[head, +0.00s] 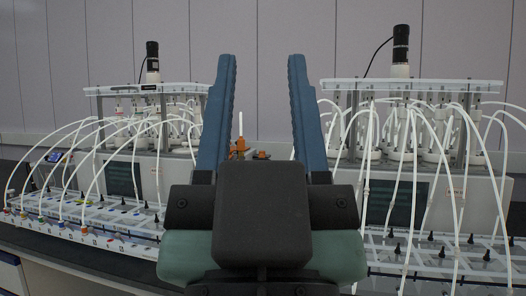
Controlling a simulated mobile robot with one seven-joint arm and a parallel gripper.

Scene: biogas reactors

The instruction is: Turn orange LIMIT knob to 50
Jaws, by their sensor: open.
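My gripper (262,66) is raised in the middle of the head view. Its two blue fingers point up and stand wide apart, with nothing between them. Small orange parts (239,146) show low between the fingers, beyond the gripper, beside a thin white upright piece. They are too small to tell whether one is the LIMIT knob, and no scale or number can be read. The gripper body hides what lies below them.
Two biogas reactor units stand on the bench, one left (146,88) and one right (415,85), each with many white tubes and a black-topped motor. Rows of valves (85,225) run along the left front. A plain wall (270,25) is behind.

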